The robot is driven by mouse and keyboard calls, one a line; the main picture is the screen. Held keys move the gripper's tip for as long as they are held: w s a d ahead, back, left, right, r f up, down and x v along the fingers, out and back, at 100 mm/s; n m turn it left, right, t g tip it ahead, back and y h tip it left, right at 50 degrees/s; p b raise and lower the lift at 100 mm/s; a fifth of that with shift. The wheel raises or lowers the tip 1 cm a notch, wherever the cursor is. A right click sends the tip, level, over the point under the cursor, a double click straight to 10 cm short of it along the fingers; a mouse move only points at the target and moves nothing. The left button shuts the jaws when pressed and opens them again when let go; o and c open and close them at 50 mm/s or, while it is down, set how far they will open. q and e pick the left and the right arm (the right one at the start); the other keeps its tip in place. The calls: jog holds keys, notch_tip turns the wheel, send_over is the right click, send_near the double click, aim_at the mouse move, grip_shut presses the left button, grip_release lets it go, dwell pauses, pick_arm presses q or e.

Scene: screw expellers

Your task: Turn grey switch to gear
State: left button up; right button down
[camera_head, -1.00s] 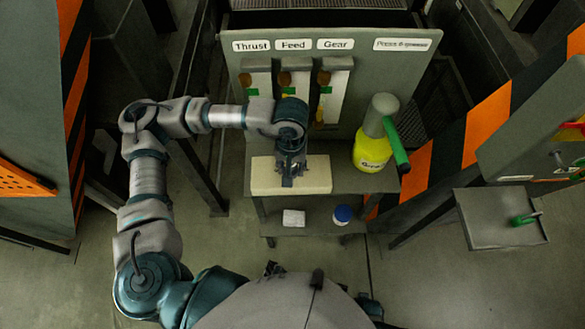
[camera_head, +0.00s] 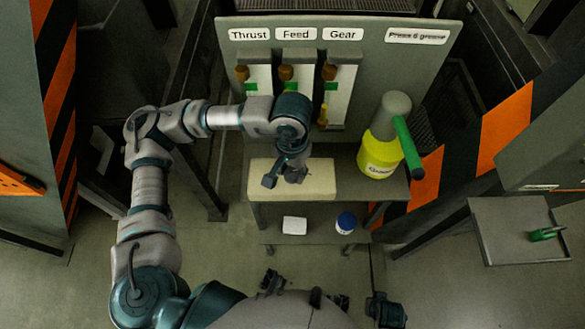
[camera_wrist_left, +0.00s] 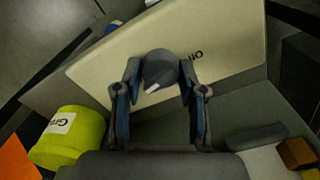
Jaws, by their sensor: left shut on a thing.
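The grey switch is a round dark grey knob (camera_wrist_left: 160,68) with a white mark near its lower edge in the left wrist view. It sits on a cream box (camera_wrist_left: 228,25) with "Oil" lettering. My left gripper (camera_wrist_left: 160,72) has a finger on either side of the knob and is shut on it. In the head view my left gripper (camera_head: 285,176) is over the same cream box (camera_head: 322,190) and hides the knob. The "Gear" label (camera_head: 342,34) is on the grey panel, right of "Feed" (camera_head: 296,34) and "Thrust" (camera_head: 249,34).
A yellow container (camera_head: 380,157) with a green handle stands right of the cream box. A white block (camera_head: 294,225) and a blue-topped jar (camera_head: 346,222) are on the lower shelf. Several brown-knobbed levers stand under the panel labels.

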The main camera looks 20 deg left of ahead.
aim_at(291, 170)
pick_arm(q)
jog(key=o, duration=1.1)
jog(key=shift+o, duration=0.2)
notch_tip(291, 170, up, 12)
jog(key=shift+f, duration=0.15)
